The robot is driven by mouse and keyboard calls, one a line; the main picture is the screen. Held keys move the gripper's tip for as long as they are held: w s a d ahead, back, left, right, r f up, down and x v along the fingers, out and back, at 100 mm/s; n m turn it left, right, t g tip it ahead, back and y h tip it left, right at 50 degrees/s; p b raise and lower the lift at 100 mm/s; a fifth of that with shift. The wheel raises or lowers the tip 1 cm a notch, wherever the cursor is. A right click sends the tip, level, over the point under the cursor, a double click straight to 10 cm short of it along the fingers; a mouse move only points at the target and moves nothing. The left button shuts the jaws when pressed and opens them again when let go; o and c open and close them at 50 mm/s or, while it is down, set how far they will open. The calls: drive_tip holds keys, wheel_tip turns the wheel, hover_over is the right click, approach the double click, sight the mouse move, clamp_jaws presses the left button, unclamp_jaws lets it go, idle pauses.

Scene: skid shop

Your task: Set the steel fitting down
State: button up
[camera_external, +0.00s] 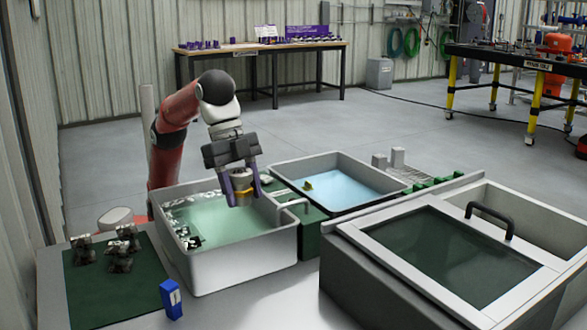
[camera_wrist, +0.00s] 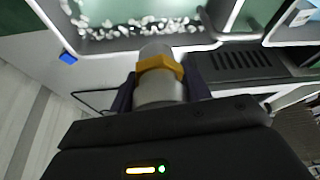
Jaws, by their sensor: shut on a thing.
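The steel fitting (camera_wrist: 160,85) is a grey cylinder with a brass-coloured hex band, held between the dark fingers of my gripper (camera_wrist: 160,95) in the wrist view. In the external view my gripper (camera_external: 241,190) points down, shut on the fitting (camera_external: 241,182), above the left basin (camera_external: 245,262) of greenish liquid. The fitting appears to be above the liquid, not touching it. Its far end is partly hidden by the fingers.
A dark green mat (camera_external: 90,295) with several metal fittings (camera_external: 122,250) lies at left, beside a blue block (camera_external: 171,299). A basin of blue liquid (camera_external: 393,183) stands behind right. A lidded grey tank (camera_external: 365,285) with a black handle (camera_external: 490,215) fills the right front.

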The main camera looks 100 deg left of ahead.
drive_tip(key=shift+w+a+f+n+y+b, duration=0.2)
drive_tip(key=shift+w+f+n, duration=0.3)
drive_tip(key=shift+f, duration=0.4)
drive_tip(key=shift+w+a+f+n+y+b, duration=0.1)
drive_tip(key=shift+w+a+f+n+b, duration=0.2)
drive_tip(key=shift+w+f, duration=0.5)
drive_tip(key=shift+w+a+f+n+y+b, duration=0.15)
drive_tip(key=shift+w+a+f+n, duration=0.2)
drive_tip(key=shift+f, duration=0.65)
drive_tip(key=shift+f+b, duration=0.3)
drive_tip(key=shift+f, duration=0.25)
drive_tip(key=shift+f, duration=0.1)
